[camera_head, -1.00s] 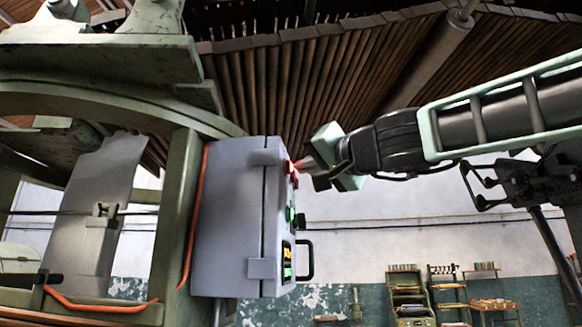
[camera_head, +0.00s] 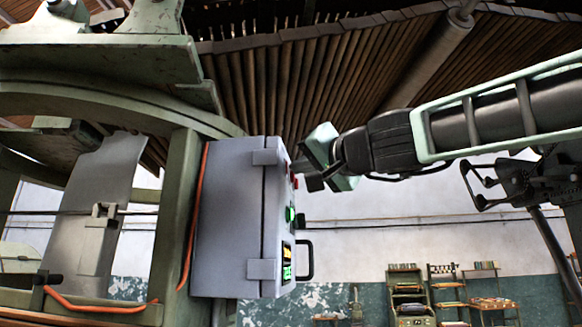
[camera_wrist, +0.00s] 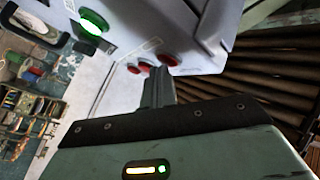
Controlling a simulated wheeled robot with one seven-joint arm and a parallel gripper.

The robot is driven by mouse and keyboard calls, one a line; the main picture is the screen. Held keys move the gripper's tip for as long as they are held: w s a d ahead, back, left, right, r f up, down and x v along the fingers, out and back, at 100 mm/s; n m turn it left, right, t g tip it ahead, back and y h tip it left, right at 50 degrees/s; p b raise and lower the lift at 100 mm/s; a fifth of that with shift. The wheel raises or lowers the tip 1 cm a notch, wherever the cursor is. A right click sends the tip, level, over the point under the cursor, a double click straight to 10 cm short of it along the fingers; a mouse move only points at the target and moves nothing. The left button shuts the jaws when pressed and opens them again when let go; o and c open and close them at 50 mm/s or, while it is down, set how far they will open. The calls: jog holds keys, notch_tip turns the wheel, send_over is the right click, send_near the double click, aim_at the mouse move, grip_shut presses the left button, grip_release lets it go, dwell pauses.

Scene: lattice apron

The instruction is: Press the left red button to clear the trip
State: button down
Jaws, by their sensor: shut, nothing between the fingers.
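A grey control box (camera_head: 230,220) is mounted on the green frame, with its button face turned to the right. Red buttons (camera_head: 294,181) show edge-on near its upper part. In the wrist view, red caps show on the face: one (camera_wrist: 168,58) right of my fingertips and two close together on the left (camera_wrist: 134,68). I cannot tell which is the left button the task names. My gripper (camera_head: 300,165) is shut and empty, its fingertips close against the face by the red buttons. The wrist view shows the fingertips (camera_wrist: 157,72) between the caps; contact is unclear.
A lit green button (camera_head: 291,214) and a small display (camera_head: 287,262) sit lower on the face. A black handle (camera_head: 308,260) sticks out on the right. An orange cable (camera_head: 196,220) runs along the frame. Shelves (camera_head: 408,290) stand far behind.

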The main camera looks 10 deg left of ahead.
jog(key=shift+d+b, duration=0.4)
jog(key=shift+d, duration=0.45)
jog(key=d+b, duration=0.2)
jog(key=d, duration=0.3)
jog(key=shift+s, duration=0.15)
dwell(0.9)
